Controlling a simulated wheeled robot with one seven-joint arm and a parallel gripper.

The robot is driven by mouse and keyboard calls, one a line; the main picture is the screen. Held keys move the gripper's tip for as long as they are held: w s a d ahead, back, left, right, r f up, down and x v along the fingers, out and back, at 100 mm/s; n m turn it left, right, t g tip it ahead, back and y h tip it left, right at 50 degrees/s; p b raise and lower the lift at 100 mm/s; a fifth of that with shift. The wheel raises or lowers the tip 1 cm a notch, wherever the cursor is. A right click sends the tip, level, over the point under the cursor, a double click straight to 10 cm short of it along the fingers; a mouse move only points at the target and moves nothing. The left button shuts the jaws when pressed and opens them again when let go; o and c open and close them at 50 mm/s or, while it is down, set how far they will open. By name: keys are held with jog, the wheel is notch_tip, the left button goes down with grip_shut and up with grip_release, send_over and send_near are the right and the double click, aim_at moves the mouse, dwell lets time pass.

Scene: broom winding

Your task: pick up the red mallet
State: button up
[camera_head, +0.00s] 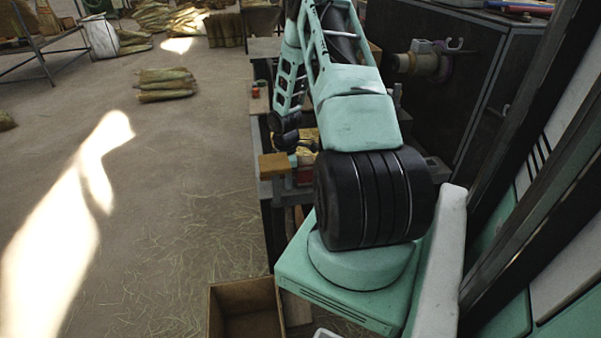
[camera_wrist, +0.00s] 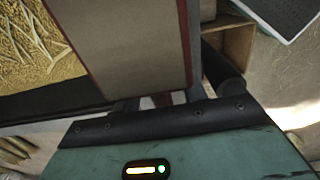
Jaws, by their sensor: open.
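I cannot make out the red mallet with certainty. In the head view a small red patch (camera_head: 304,177) shows on the bench, just beyond my arm's big black joint and mostly hidden by it. In the head view my arm hides the gripper's fingertips.
A yellow-brown wooden block (camera_head: 273,165) lies at the bench's left edge. A small red object (camera_head: 256,92) stands farther back. An open wooden box (camera_head: 243,310) is at the bottom. A dark machine cabinet (camera_head: 440,95) stands right.

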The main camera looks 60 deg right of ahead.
jog(key=shift+c, duration=0.3)
grip_shut()
jog(key=shift+r, duration=0.1)
notch_tip(320, 180, up, 18)
jog(key=s+a, duration=1.1)
jog(key=a, duration=0.3)
jog(key=shift+s, duration=0.15)
